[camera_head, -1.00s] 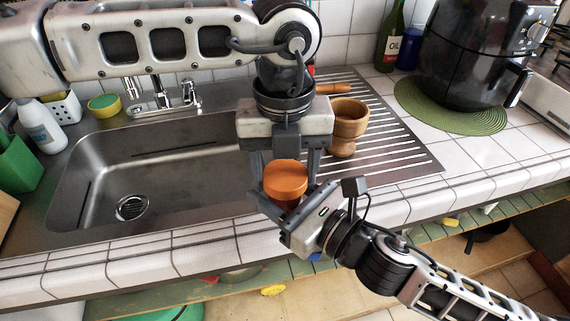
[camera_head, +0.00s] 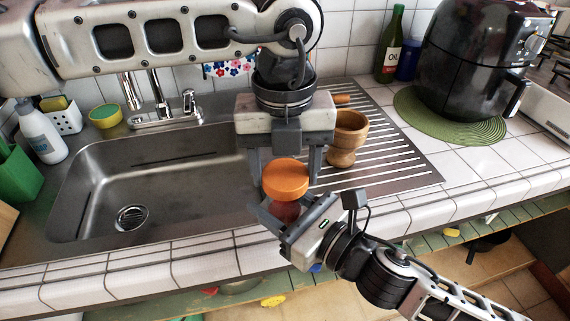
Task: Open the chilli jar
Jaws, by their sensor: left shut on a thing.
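The chilli jar's round orange lid (camera_head: 285,178) is between the fingertips of my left gripper (camera_head: 286,172), which points down and is shut on it. The jar's reddish body (camera_head: 286,211) shows just below the lid, between the fingers of my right gripper (camera_head: 290,214). My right gripper comes from the lower right and appears shut on the body. The near rim of the lid hides the jar's top, so I cannot tell whether lid and body still touch. Both are held in the air before the sink's right front.
The steel sink (camera_head: 150,185) is empty at the left. A wooden mortar (camera_head: 346,138) stands on the ribbed drainer behind my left gripper. A black air fryer (camera_head: 475,60) on a green mat (camera_head: 440,125) and an oil bottle (camera_head: 391,45) stand at the back right. The tiled counter (camera_head: 460,165) at right has free room.

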